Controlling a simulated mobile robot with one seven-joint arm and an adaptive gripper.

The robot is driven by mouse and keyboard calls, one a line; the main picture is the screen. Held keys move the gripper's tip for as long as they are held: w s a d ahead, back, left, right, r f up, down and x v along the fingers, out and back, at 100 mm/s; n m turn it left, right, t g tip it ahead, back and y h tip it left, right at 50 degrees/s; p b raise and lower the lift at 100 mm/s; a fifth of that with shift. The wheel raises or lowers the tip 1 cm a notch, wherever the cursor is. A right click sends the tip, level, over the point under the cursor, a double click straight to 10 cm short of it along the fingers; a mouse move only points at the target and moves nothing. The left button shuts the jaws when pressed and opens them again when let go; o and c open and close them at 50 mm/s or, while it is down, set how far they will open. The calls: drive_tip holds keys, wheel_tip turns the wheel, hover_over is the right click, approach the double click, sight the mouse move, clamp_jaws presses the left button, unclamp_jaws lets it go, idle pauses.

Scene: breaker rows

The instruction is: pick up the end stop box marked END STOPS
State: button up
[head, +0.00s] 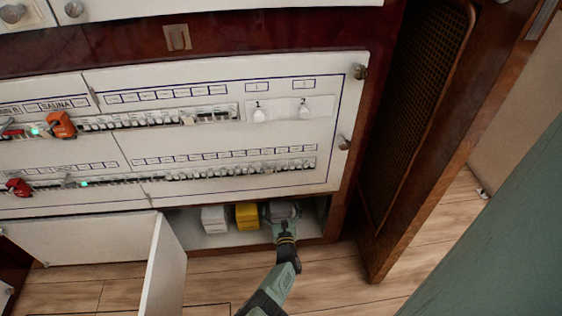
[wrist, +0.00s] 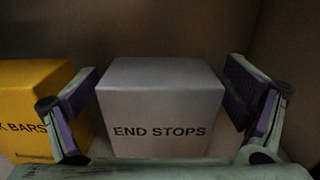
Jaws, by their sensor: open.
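The end stop box (wrist: 160,108) is a pale grey-white box with END STOPS in dark letters on its front, upright in the low compartment. In the head view the end stop box (head: 283,209) is partly covered by my gripper (head: 282,218). In the wrist view my gripper (wrist: 165,105) is open, with one finger on each side of the box. A narrow gap shows on the right; the left finger is close to the box's left edge, and I cannot tell whether it touches.
A yellow box (wrist: 45,100), its lettering partly hidden, stands just left of the left finger; it also shows in the head view (head: 247,216). A white box (head: 214,219) stands farther left. The compartment's open white door (head: 165,270) and the wooden cabinet side (head: 330,210) flank the opening.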

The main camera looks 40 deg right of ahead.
drive_tip(key=shift+c, duration=0.4)
drive_tip(key=c, duration=1.3)
drive_tip(key=shift+r, duration=0.2)
